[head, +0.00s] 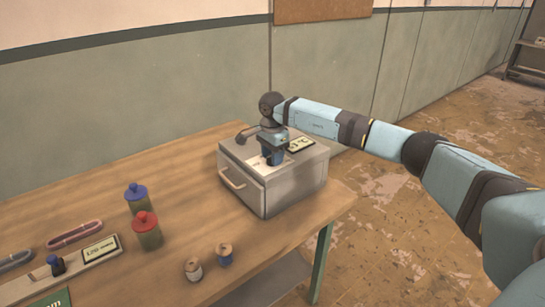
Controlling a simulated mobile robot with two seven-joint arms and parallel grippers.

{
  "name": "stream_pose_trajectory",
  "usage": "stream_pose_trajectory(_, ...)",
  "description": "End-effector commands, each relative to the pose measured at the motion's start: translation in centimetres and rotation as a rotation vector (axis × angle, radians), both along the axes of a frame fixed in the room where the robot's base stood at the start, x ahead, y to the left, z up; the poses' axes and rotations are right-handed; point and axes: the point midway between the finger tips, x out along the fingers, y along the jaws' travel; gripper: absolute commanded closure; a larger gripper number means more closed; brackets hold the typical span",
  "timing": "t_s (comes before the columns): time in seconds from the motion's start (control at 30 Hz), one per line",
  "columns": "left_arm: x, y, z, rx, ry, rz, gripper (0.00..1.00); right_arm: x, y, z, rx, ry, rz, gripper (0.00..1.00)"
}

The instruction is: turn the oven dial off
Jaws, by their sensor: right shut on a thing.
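The oven is a grey box (264,195) with a handle on its left front face, near the table's right end. My right gripper (272,155) comes down from above onto the oven's top and is shut on the oven dial. The dial is a dark blue piece (276,158), mostly covered by the gripper, so its pointer and setting cannot be read. My left gripper is not in view.
On the wooden table (110,280) stand a blue-lidded jar (137,199), a red-lidded jar (146,232) and two spools (194,270). A strip with a small knob and display (101,248) lies at left. The wall is close behind the table.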

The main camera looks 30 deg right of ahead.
Motion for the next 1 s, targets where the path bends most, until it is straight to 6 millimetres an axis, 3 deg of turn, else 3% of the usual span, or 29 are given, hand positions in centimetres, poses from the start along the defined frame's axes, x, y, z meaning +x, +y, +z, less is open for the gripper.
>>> stream_pose_trajectory(0.47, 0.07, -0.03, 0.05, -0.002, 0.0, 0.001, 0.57, 0.04, 0.01, 0.11, 0.0, -0.002, 0.018, 0.83)
stream_pose_trajectory(0.5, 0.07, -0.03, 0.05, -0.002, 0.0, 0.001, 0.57, 0.04, 0.01, 0.12, 0.0, -0.002, 0.018, 0.58)
stream_pose_trajectory(0.6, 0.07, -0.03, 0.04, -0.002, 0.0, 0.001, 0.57, 0.04, 0.02, 0.1, 0.0, -0.002, 0.017, 0.35)
stream_pose_trajectory(1.0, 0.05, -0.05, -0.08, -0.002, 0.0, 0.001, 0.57, 0.05, 0.02, 0.95, 0.0, -0.002, 0.017, 0.34)
